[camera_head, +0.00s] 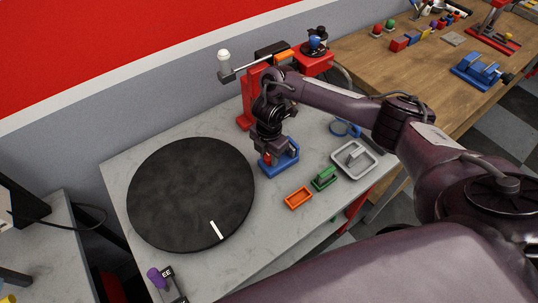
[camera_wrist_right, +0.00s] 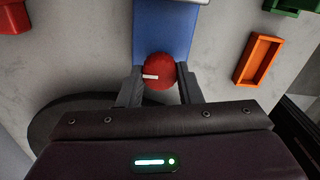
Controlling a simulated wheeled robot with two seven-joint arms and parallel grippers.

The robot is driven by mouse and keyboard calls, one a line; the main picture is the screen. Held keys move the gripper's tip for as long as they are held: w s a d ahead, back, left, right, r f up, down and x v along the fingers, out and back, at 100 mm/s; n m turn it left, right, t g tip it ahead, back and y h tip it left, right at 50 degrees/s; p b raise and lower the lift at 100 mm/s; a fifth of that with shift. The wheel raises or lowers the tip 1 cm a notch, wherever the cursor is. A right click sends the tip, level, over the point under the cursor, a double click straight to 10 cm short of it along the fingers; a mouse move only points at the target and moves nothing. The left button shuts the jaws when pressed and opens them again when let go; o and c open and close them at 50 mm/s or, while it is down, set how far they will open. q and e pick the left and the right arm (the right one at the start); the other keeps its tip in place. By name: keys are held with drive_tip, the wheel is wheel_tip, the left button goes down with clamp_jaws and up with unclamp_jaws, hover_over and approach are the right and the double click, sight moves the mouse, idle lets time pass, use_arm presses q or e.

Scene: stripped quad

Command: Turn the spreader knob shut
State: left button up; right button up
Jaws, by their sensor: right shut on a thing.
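The red round knob (camera_wrist_right: 164,66) with a white line mark sits on a blue base (camera_wrist_right: 165,30) in the right wrist view. The mark points to the left there, nearly level. My right gripper (camera_wrist_right: 159,74) is shut on the knob, one finger on each side. In the head view the gripper (camera_head: 268,150) reaches down over the blue base (camera_head: 290,166) on the grey counter and mostly hides the knob. My left gripper is not in view.
A round black plate (camera_head: 190,190) with a white mark lies left on the counter. An orange tray (camera_head: 298,198), a green holder (camera_head: 324,179) and a grey tray (camera_head: 370,165) stand to the right. A red stand (camera_head: 247,100) rises behind. A purple-topped piece (camera_head: 155,277) is at front left.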

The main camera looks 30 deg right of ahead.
sight(269, 156)
idle(0.4)
drive_tip(key=o, duration=1)
wheel_tip(269, 156, up, 8)
drive_tip(key=shift+f+p, duration=0.1)
drive_tip(key=shift+p, duration=1.15)
